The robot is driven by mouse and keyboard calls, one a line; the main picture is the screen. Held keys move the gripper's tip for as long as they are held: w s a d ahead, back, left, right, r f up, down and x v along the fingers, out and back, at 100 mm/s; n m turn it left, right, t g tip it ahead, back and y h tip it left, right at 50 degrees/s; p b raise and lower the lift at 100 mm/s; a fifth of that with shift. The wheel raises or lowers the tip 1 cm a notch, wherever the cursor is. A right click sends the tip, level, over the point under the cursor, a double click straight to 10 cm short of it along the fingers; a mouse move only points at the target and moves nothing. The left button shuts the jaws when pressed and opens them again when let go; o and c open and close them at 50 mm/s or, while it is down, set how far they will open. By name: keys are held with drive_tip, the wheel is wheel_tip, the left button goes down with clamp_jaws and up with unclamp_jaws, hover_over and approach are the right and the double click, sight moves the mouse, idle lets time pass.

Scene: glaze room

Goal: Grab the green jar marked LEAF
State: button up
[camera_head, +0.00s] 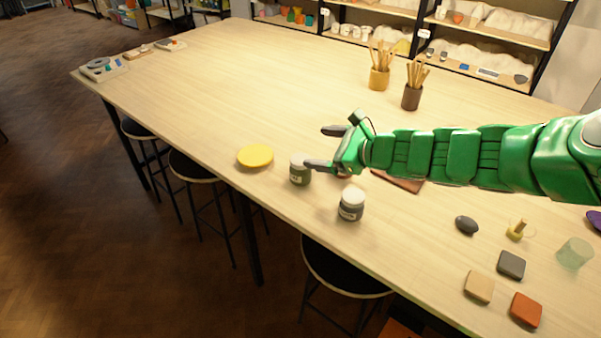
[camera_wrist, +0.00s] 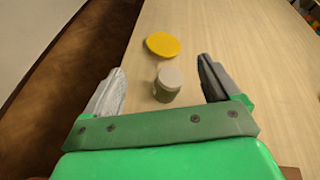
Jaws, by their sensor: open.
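A dark green jar (camera_head: 300,175) with a pale lid stands upright near the table's front edge. It has a light label too small to read surely. My gripper (camera_head: 325,148) is open and empty, just right of the jar. The tip of its nearer finger overlaps the jar's right edge in the head view; I cannot tell whether they touch. In the wrist view the jar (camera_wrist: 168,88) appears between the spread fingers of my gripper (camera_wrist: 161,66), with a gap on both sides.
A grey jar (camera_head: 350,208) with a white lid stands nearby to the right. A yellow disc (camera_head: 255,156) lies left of the green jar, beyond it in the wrist view (camera_wrist: 162,45). A brown flat piece (camera_head: 398,181) lies under my arm. Tool pots (camera_head: 379,80) stand farther back.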

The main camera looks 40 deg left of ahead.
sight(296, 160)
drive_tip(key=w+a+f+m, duration=0.1)
drive_tip(key=f+m, duration=0.1)
drive_tip(key=f, duration=0.1)
drive_tip(key=w+a+f+m+t, duration=0.1)
drive_tip(key=a+f+m, duration=0.1)
drive_tip(key=f, duration=0.1)
drive_tip(key=w+a+f+m, duration=0.1)
drive_tip(key=f, duration=0.1)
drive_tip(key=shift+w+a+f+m+h, duration=0.15)
drive_tip(key=shift+w+f+m+h, duration=0.15)
drive_tip(key=shift+w+f+m, duration=0.1)
drive_tip(key=shift+x, duration=1.25)
drive_tip(key=shift+s+a+f, duration=0.15)
drive_tip(key=shift+a+f, duration=0.35)
drive_tip(key=shift+a, duration=0.25)
drive_tip(key=shift+s+a+f, duration=0.1)
drive_tip(key=shift+a+f, duration=0.4)
drive_tip(key=shift+a, duration=0.3)
drive_tip(key=shift+x, duration=0.8)
drive_tip(key=c, duration=1.3)
drive_tip(key=shift+r, duration=0.2)
